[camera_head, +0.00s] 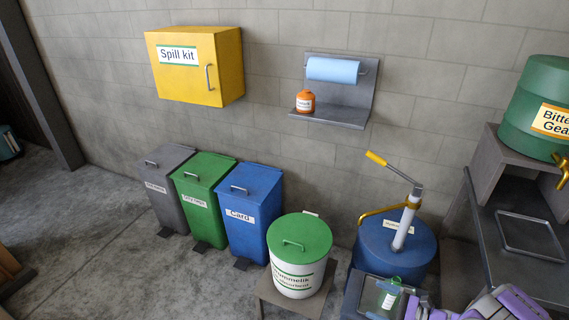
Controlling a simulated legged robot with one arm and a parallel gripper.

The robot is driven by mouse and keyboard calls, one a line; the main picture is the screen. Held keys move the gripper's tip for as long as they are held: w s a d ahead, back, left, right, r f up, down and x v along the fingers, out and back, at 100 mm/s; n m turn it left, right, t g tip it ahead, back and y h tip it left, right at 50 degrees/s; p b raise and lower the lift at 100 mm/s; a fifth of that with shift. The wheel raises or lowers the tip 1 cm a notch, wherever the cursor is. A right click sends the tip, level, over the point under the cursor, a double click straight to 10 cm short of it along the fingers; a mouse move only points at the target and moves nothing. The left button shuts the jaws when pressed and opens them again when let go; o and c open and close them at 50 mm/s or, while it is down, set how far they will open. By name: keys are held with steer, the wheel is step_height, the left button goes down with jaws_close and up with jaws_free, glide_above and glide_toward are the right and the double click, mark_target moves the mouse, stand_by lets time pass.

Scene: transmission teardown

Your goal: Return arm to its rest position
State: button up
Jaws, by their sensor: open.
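My purple and grey arm reaches in from the bottom right corner. My gripper (422,309) shows at its left end, low in the picture and partly cut off by the bottom edge. It is open, and I see nothing held in it. I cannot tell whether the gripper touches that surface.
A blue drum (375,252) with a hand pump stands behind my gripper. A white bin with a green lid (298,281) is to its left. A dark bench (508,262) with a green barrel (536,105) is at the right. Free floor (90,240) lies at the left.

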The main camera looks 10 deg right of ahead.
steer(key=w+a+r+n+g+y, duration=0.2)
steer(key=a+r+n+g, duration=0.5)
steer(key=a+r, duration=0.45)
steer(key=s+a+r+n+g+h, duration=0.4)
steer(key=s+a+r+n+g, duration=0.2)
steer(key=a+r, duration=0.5)
steer(key=s+a+r+n+g+h, duration=0.1)
steer(key=s+a+r+n+h, duration=0.15)
steer(key=s, duration=0.25)
steer(key=s+a+r+n+g+h, duration=0.1)
steer(key=s+a+r+n+h, duration=0.15)
steer(key=s, duration=0.35)
steer(key=s+d+r+n+t+h, duration=0.1)
steer(key=s+d+n+h, duration=0.1)
steer(key=s, duration=0.3)
steer(key=s+d+r+n+t+h, duration=0.1)
steer(key=s+r+n+h, duration=0.1)
steer(key=s, duration=0.4)
steer(key=shift+s+d+n+h, duration=0.15)
steer(key=shift+d+n+h, duration=0.35)
steer(key=shift+h, duration=0.9)
steer(key=shift+a, duration=0.1)
steer(key=shift+c, duration=0.3)
